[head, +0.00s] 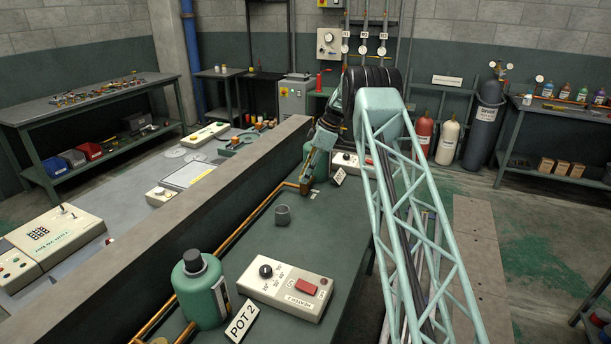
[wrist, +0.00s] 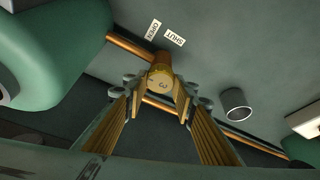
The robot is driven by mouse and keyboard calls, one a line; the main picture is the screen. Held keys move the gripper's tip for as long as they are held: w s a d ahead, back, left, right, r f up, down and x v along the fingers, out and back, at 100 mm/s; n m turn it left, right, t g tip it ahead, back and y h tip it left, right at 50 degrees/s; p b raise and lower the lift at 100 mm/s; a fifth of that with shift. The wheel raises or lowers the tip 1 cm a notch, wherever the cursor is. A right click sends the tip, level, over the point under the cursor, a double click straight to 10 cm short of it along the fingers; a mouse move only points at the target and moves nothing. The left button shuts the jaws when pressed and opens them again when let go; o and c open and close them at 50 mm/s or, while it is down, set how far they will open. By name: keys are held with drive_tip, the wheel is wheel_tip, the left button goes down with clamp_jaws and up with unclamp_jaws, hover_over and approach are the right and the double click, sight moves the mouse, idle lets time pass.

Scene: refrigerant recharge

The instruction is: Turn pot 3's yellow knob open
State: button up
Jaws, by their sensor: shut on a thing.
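In the wrist view the round yellow knob (wrist: 160,79), marked 3, sits on the copper pipe between my fingertips. My gripper (wrist: 159,95) is shut on it, one finger at each side. White labels OPEN (wrist: 153,30) and SHUT (wrist: 175,39) lie on the bench just beyond the knob. I cannot tell which label the knob points to. A large green pot (wrist: 60,50) fills the wrist view's left side.
A grey cup (head: 282,215) stands on the bench near my gripper; it also shows in the wrist view (wrist: 237,103). Copper pipe (head: 246,224) runs along the bench wall. Pot 2 (head: 200,292) and its heater box (head: 286,284) stand nearer the camera.

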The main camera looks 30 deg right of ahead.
drive_tip(key=o, duration=0.8)
drive_tip(key=shift+o, duration=0.2)
drive_tip(key=v, duration=1.2)
drive_tip(key=shift+a, duration=0.1)
idle(0.4)
